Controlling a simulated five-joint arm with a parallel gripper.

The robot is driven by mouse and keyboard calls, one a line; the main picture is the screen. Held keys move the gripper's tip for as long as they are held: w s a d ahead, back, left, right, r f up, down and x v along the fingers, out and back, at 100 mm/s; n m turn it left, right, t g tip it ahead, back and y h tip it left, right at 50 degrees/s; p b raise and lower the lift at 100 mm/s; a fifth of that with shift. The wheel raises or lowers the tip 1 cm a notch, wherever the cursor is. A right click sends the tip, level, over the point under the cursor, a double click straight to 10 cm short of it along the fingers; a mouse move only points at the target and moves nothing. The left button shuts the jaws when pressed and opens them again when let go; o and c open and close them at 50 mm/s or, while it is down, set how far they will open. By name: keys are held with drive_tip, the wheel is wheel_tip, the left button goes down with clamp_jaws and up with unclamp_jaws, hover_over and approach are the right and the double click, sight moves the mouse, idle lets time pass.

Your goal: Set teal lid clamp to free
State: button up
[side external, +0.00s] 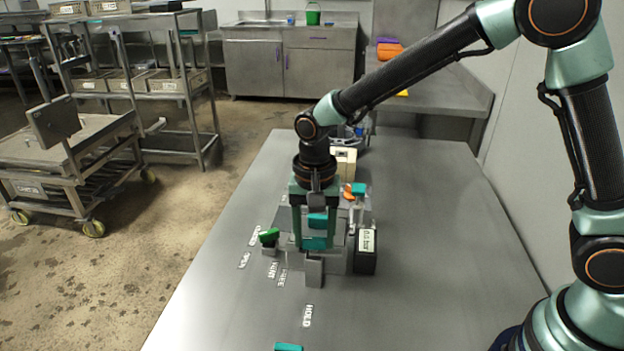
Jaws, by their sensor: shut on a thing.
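A grey metal fixture (335,262) stands on the steel table. A teal block (317,222), which looks like the handle of the teal lid clamp, sits at its front. My gripper (316,236) points straight down over the fixture and is shut on this teal piece, one finger on each side. The fingers partly hide the clamp, so its exact angle cannot be told. A FREE label (283,278) lies on the table left of the clamp, and a HOLD label (308,315) lies nearer the front.
A green handle (269,235) is just left of my gripper. A dark box reading about 0.0 bar (366,250) stands right of it. Orange and teal parts (358,188) stick up behind. Another teal piece (288,347) lies at the front. The table's right side is clear.

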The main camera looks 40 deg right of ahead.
sight(315, 238)
drive_tip(key=shift+r+m, duration=0.1)
drive_tip(key=shift+m, duration=0.5)
drive_tip(key=o, duration=1.4)
drive_tip(key=shift+c, duration=0.2)
wheel_tip(315, 238, up, 12)
drive_tip(key=shift+d, duration=0.1)
